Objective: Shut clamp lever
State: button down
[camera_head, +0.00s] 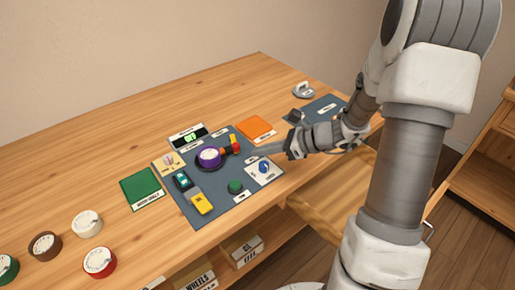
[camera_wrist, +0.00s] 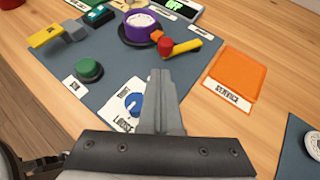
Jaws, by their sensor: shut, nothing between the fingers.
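A lever with a red knob and a yellow bar (camera_head: 234,140) sits beside a purple round dial (camera_head: 209,157) with a white top, on the dark mat (camera_head: 217,210). In the wrist view the red knob (camera_wrist: 166,46) and yellow bar (camera_wrist: 186,47) lie right of the purple dial (camera_wrist: 141,27), with an orange block (camera_wrist: 156,36) between. I take this as the clamp lever. The bar slants away from the dial. My gripper (camera_head: 256,154) is shut and empty, its fingertips (camera_wrist: 161,73) nearer the camera than the red knob and seemingly apart from it.
A blue knob (camera_head: 264,166) on a white card is close to my fingers, partly hidden in the wrist view. A green button (camera_head: 235,187), a yellow block (camera_head: 202,204) and a display (camera_head: 188,136) share the mat area. An orange plate (camera_head: 256,129) lies behind. Tape-like rolls stand front left.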

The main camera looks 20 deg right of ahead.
jog(key=s+a+p+v, duration=0.1)
jog(key=p+v, duration=0.2)
jog(key=v, duration=0.7)
jog(key=s+a+r+n+g+h+b, duration=0.1)
jog(key=s+a+r+n+h, duration=0.2)
jog(key=s+a+r+n, duration=0.45)
jog(key=s+a+r+n+g+h, duration=0.2)
jog(key=s+a+r+n+h, duration=0.15)
jog(key=a+n, duration=0.5)
jog(key=s+d+r+n+t+h, duration=0.25)
jog(key=s+d+n, duration=0.25)
jog(key=d+n, duration=0.25)
notch_tip(320, 180, up, 13)
jog(key=h+p, duration=0.1)
jog(key=p, duration=1.2)
jog(key=shift+s+d+n, duration=0.25)
jog(key=shift+d+n, duration=0.1)
jog(key=shift+n, duration=0.1)
